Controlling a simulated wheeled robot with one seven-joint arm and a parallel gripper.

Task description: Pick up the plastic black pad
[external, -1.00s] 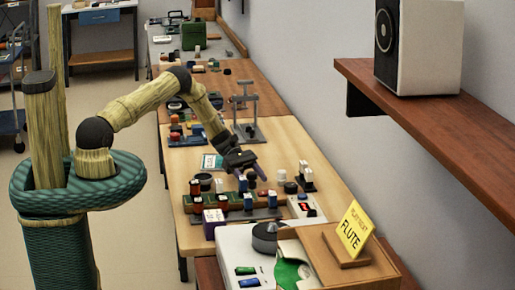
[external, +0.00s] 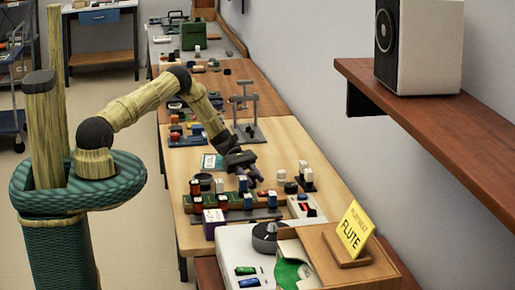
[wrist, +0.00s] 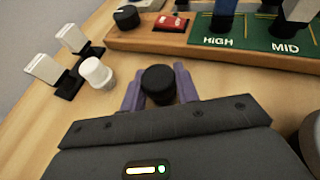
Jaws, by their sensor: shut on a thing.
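The black pad (wrist: 158,82) is a small round dark piece with a flat top, seen close up in the wrist view. My gripper (wrist: 159,90) has purple fingers, one on each side of the pad, and is shut on it. The pad appears at or close to the wooden table top; I cannot tell whether it touches the table. In the external view my gripper (external: 256,177) points down over the table behind the board of switches. There the pad is hidden or too small to make out.
In the wrist view, a white knob (wrist: 96,72) and white switches (wrist: 42,68) on black bases stand left of the pad. A wooden board (wrist: 150,43) with green HIGH and MID labels lies beyond. A yellow FLUTE sign (external: 354,229) stands at the table's near end.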

